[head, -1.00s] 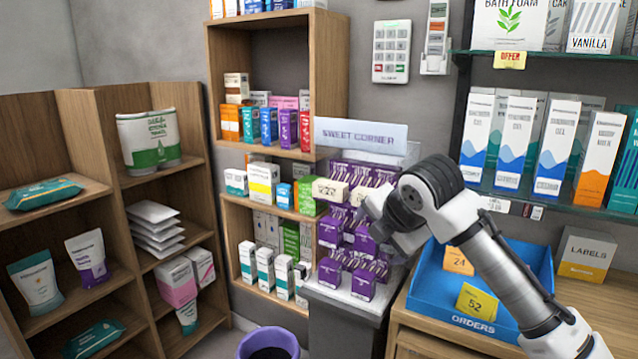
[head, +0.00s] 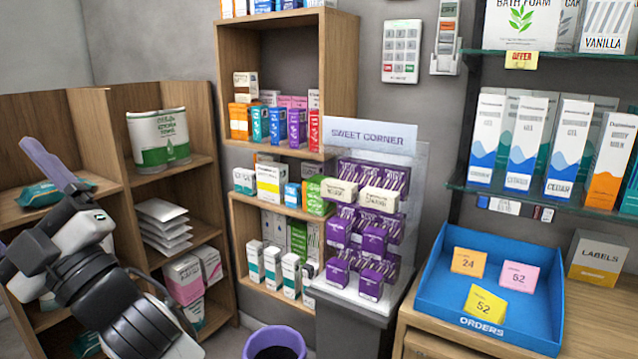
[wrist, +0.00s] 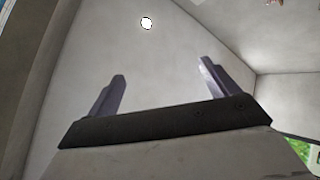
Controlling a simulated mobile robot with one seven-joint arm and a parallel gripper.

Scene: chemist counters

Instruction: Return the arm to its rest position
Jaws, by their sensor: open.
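My arm is folded up at the lower left of the head view, in front of the left wooden shelves. My gripper (head: 45,162) points up and to the left there, with one pale purple finger clearly showing. In the wrist view my gripper (wrist: 160,92) has its two fingers wide apart with nothing between them.
Wooden shelves (head: 95,110) with paper goods stand close behind my arm. The sweet corner stand (head: 368,135), a purple bin (head: 274,338) and a blue orders tray (head: 430,285) with several cards are clear of the arm. A labels box (head: 597,262) stands at right.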

